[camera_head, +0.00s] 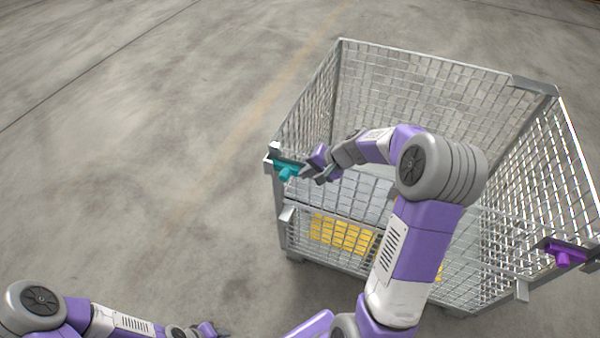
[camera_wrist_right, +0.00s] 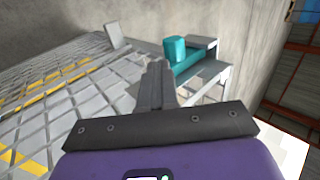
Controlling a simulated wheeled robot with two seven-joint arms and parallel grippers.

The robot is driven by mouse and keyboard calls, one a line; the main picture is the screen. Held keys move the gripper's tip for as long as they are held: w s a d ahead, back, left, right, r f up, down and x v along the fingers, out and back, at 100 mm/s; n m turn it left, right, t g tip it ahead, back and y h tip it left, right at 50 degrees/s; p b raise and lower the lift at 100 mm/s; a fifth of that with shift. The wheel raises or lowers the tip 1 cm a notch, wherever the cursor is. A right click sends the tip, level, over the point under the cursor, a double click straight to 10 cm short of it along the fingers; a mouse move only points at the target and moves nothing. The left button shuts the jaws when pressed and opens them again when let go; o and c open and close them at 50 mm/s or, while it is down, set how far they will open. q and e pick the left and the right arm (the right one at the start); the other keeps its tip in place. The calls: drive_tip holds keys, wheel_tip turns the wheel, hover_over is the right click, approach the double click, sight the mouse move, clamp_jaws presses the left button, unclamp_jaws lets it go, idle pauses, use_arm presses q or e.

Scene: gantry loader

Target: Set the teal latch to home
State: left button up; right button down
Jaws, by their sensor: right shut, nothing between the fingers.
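The teal latch (camera_head: 286,170) is on the front left corner post of a wire mesh cage (camera_head: 430,57). In the right wrist view the latch (camera_wrist_right: 176,52) shows as a teal knob on a flat teal bar. My right gripper (camera_head: 310,177) is shut and empty, just right of the latch. In the wrist view its fingers (camera_wrist_right: 157,75) point up beside the knob, close to it; I cannot tell whether they touch. My left gripper (camera_head: 218,330) is low at the bottom edge, far from the cage, and too small to read.
A purple latch (camera_head: 566,254) is on the cage's front right corner. My right arm crosses over the front of the cage. The concrete floor to the left is clear.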

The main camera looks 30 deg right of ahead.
drive_tip(key=p+v, duration=0.2)
drive_tip(key=v, duration=0.7)
drive_tip(key=shift+r, duration=0.2)
drive_tip(key=shift+a+f, duration=0.1)
drive_tip(key=s+a+f+n+g+h, duration=0.1)
drive_tip(key=s+a+f+g, duration=0.1)
drive_tip(key=a+f, duration=0.6)
drive_tip(key=s+a+f+n+g, duration=0.2)
drive_tip(key=a+f+g, duration=0.15)
drive_tip(key=f, duration=0.85)
drive_tip(key=s+a+f+n, duration=0.2)
drive_tip(key=s+a+f, duration=0.3)
drive_tip(key=s+a, duration=0.1)
drive_tip(key=s+a+f+n, duration=0.3)
drive_tip(key=s+a+f, duration=0.2)
drive_tip(key=a, duration=0.4)
drive_tip(key=shift+s+a, duration=0.25)
drive_tip(key=shift+s, duration=0.35)
drive_tip(key=shift+g, duration=0.25)
